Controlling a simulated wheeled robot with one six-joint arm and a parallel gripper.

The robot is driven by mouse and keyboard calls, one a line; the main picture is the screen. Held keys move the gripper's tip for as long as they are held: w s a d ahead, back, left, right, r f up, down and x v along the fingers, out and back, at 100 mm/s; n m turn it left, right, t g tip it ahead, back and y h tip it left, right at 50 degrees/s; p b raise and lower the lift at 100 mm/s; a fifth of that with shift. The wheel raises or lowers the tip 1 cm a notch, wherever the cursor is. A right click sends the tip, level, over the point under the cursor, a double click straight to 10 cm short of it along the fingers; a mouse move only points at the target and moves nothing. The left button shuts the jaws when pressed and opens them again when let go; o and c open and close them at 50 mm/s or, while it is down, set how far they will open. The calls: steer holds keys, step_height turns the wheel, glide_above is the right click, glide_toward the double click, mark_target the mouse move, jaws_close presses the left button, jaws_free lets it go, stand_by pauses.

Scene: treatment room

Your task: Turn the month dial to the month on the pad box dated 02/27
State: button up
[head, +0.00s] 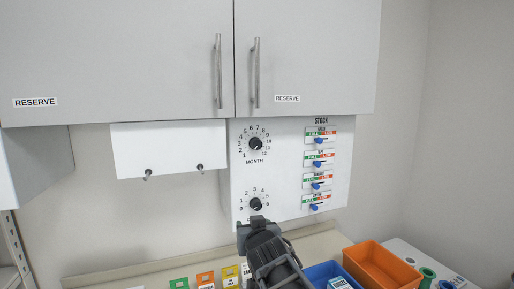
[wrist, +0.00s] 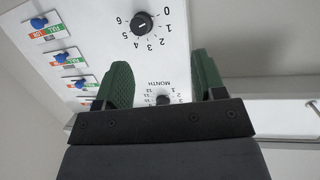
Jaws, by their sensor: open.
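The month dial (head: 255,144) is a black knob on the white stock panel (head: 285,215), ringed by the numbers 1 to 12. Its pointer is too small to read. My gripper (head: 256,222) is in front of the panel's lower edge, just below a second dial (head: 255,204). In the wrist view, which is upside down, the green fingers of my gripper (wrist: 163,77) stand apart with nothing held. The month dial (wrist: 163,100) shows beyond and between them, partly hidden by the gripper body. Small boxes (head: 205,279) stand at the bottom of the head view; no date is legible.
Several blue stock sliders (head: 318,140) line the panel's right side. A hooked white board (head: 168,150) hangs left. Cabinets (head: 300,60) overhang above. An orange bin (head: 378,266) and a blue bin (head: 325,272) stand below, right of my arm. Wall right of the panel is clear.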

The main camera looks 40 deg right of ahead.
steer(key=d+r+t+h, duration=0.1)
steer(key=d+r+t, duration=0.35)
steer(key=r, duration=0.25)
steer(key=n+t+y, duration=0.1)
steer(key=n+t, duration=0.1)
steer(key=t, duration=0.1)
glide_toward(258, 147)
steer(key=shift+t, duration=0.25)
steer(key=p+x, duration=0.5)
steer(key=x, duration=0.4)
steer(key=shift+w+d+p, duration=0.1)
steer(key=shift+w+p, duration=0.15)
steer(key=shift+p, duration=0.05)
